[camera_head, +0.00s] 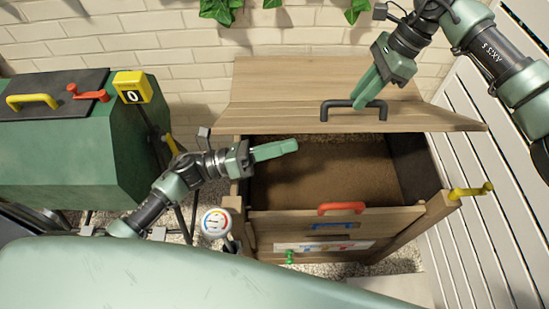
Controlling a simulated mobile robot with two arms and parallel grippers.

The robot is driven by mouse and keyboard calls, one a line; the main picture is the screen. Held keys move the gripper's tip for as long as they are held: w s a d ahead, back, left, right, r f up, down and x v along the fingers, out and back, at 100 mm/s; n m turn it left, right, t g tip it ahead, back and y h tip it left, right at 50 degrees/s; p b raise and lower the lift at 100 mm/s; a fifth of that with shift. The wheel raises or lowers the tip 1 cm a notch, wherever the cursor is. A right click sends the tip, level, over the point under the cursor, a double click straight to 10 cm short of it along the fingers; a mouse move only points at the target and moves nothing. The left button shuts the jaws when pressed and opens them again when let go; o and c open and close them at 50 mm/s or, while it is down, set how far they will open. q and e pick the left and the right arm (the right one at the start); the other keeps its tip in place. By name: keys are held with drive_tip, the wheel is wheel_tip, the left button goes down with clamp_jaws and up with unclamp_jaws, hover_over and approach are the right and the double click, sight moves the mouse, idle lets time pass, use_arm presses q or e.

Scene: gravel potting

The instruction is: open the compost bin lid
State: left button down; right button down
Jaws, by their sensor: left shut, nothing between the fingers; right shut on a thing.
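The compost bin (412,222) is a wooden box in the middle right, with brown compost (320,178) showing inside. Its wooden lid (270,95) is tilted up at the back, with a black handle (384,107) near its front edge. My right gripper (358,104) reaches down from the upper right and is shut on the black handle. My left gripper (292,147) is shut and empty above the left part of the bin opening, apart from the lid.
A red handle (341,208) is on the bin's front edge, and a yellow handle (471,190) sticks out at its right. A dial gauge (215,223) stands at its left. A green drum (70,150) stands further left. A slatted white fence (480,230) bounds the right.

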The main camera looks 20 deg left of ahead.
sight(283, 132)
use_arm(q)
drive_tip(key=shift+w+a+r, duration=0.15)
drive_tip(key=shift+w+r, duration=0.2)
drive_tip(key=shift+r, duration=0.1)
use_arm(e)
drive_tip(key=shift+w+f, duration=0.2)
use_arm(q)
drive_tip(key=shift+w+a+r, duration=0.15)
drive_tip(key=shift+w+r, duration=0.2)
drive_tip(key=shift+r, duration=0.3)
drive_tip(key=shift+w+a+r, duration=0.1)
drive_tip(key=shift+w+r, duration=0.1)
drive_tip(key=shift+r, duration=0.05)
use_arm(e)
drive_tip(key=shift+a+f, duration=0.1)
drive_tip(key=shift+f, duration=0.1)
use_arm(q)
drive_tip(key=shift+w, duration=0.1)
use_arm(e)
drive_tip(key=c, duration=1.4)
unclamp_jaws()
use_arm(q)
drive_tip(key=shift+w+a+f, duration=0.1)
drive_tip(key=shift+w+f, duration=0.05)
drive_tip(key=shift+w, duration=0.05)
use_arm(e)
drive_tip(key=shift+o, duration=0.3)
drive_tip(key=shift+w+a, duration=0.1)
drive_tip(key=shift+w, duration=0.15)
